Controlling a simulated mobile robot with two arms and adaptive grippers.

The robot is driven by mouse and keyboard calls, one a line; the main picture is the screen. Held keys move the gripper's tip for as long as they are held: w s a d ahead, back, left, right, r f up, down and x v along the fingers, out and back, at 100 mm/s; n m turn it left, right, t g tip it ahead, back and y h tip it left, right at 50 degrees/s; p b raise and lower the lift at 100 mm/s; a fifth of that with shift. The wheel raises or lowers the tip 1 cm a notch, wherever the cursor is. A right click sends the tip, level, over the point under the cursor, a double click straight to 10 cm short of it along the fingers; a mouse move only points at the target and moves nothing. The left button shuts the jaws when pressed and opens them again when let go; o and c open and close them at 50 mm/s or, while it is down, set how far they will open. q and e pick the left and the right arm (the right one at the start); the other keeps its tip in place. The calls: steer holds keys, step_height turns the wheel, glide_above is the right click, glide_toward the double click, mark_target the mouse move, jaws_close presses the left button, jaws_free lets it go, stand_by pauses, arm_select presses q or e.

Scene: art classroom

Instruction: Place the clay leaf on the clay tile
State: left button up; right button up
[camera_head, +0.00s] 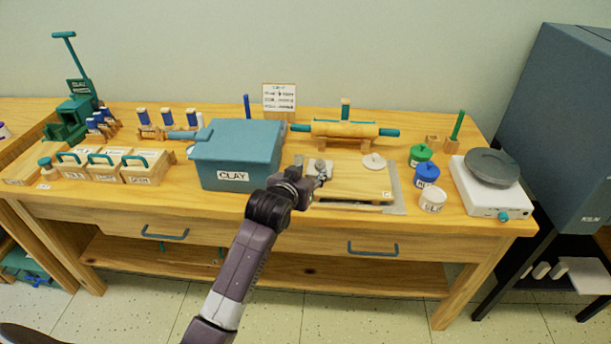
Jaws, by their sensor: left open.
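My left gripper (314,180) is open over the left part of a wooden board (357,187) on the workbench, just right of the clay bin. A small light-grey flat piece (320,165) lies at its fingertips, partly hidden by the gripper; I cannot tell whether it is the clay tile or whether they touch. A pale round piece with a small raised part (373,161) lies farther right on the board, apart from the gripper. I cannot make out a leaf shape for certain. My right gripper is not in view.
The blue clay bin (237,150) stands close left of the gripper. A rolling pin (345,129) rests on a stand behind the board. Green (420,154), blue (426,174) and white (432,199) jars and a scale (492,185) stand to the right.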

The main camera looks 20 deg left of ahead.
arm_select(q)
steer(key=shift+v, duration=1.8)
